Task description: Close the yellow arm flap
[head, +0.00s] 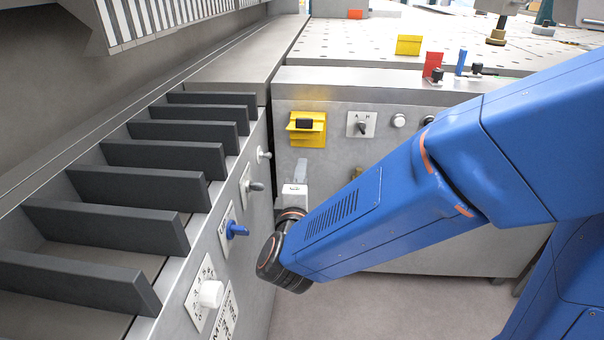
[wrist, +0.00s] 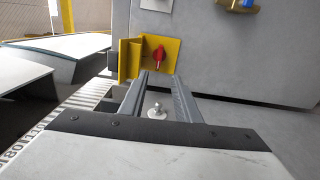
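The yellow arm flap (head: 309,138) is on the upper left of the grey front panel in the head view, with a black block at its middle. In the wrist view the yellow flap (wrist: 129,58) stands out from its yellow backing plate, which bears a red knob (wrist: 158,57). The flap looks swung open, leaving the knob uncovered. My gripper (head: 300,168) is just below the flap in the head view. In the wrist view my gripper (wrist: 160,74) has its two fingers apart with nothing between them, pointing toward the backing plate. Contact cannot be told.
Dark slats (head: 150,188) line the bender's bed at left. Its side panel carries a blue knob (head: 236,229) and a white knob (head: 210,293). A selector switch (head: 361,124) is right of the flap. Another yellow piece (head: 409,45) stands on the table top behind.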

